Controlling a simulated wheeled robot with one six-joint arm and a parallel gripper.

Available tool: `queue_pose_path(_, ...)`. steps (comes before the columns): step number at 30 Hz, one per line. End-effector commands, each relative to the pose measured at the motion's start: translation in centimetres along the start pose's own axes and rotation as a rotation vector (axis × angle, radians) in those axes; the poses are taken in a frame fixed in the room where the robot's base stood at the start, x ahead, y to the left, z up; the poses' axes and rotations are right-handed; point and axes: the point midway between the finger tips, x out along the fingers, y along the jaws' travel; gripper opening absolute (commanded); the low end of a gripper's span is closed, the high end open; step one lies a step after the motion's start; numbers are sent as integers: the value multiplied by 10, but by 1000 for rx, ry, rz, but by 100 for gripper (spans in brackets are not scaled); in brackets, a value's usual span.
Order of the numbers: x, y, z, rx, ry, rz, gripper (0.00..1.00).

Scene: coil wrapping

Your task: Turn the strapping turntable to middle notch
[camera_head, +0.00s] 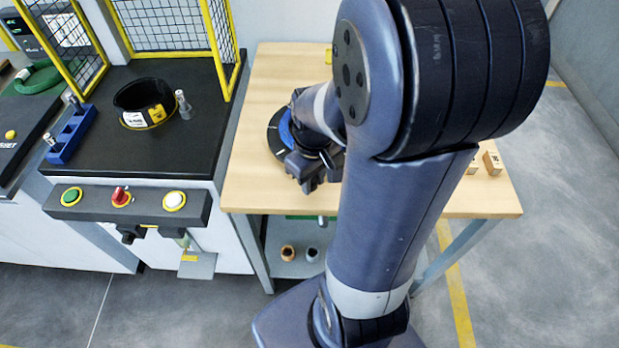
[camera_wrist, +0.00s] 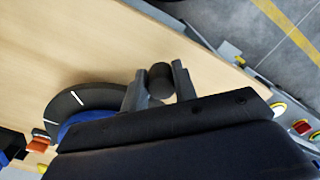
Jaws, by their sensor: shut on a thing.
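The strapping turntable (camera_head: 274,141) is a dark disc with a blue centre on the wooden table, partly hidden by my arm and gripper. In the wrist view its dark rim (camera_wrist: 62,108) shows at the lower left, with a white mark on it. My gripper (camera_head: 312,178) is low over the turntable's front right side. In the wrist view my gripper (camera_wrist: 158,72) is shut on a dark round knob (camera_wrist: 160,82), with one finger on each side. How the knob joins the disc is hidden, and I cannot tell which notch the turntable is at.
The wooden table (camera_head: 258,85) is bare left of the turntable. Small wooden blocks (camera_head: 492,160) lie at its right end. An orange piece (camera_wrist: 39,145) sits beside the disc.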

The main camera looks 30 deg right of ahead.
Motion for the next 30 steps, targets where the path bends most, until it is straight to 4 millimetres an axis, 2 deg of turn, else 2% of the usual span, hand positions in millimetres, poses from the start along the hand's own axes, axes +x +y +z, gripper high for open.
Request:
queue_pose_path(14, 1, 5, 1, -8, -2, 12, 0)
queue_pose_path(15, 1, 5, 1, -8, -2, 12, 30)
queue_pose_path(22, 0, 4, 0, -9, -1, 10, 49)
queue_pose_path(30, -2, 3, 0, -9, 1, 9, 49)
